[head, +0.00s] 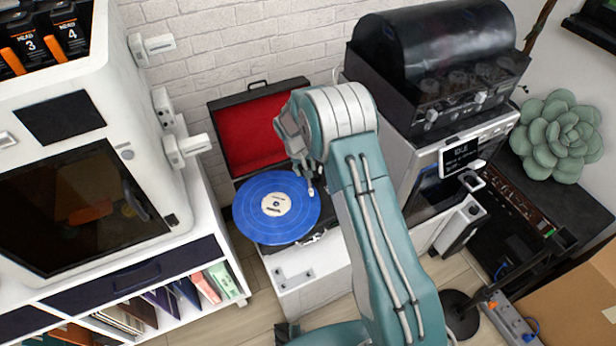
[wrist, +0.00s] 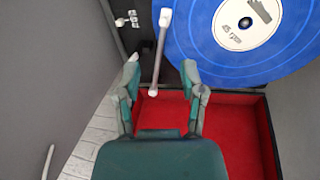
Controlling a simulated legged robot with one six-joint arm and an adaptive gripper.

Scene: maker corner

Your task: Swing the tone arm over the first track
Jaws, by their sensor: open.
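The record player's blue record (head: 277,207) lies flat on the deck, and it also shows in the wrist view (wrist: 222,60) with a white centre label. My gripper (wrist: 160,63) is open, with one finger on each side of the tone arm's lower end. I see no clear contact. In the head view my gripper (head: 310,183) is at the record's right edge and hides most of the tone arm.
The open red-lined lid (head: 250,135) stands behind the record. A white printer-like cabinet (head: 95,150) is at the left. A machine with a dark domed cover (head: 435,60) stands close on the right. Small knobs (wrist: 128,20) sit on the deck beside the tone arm.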

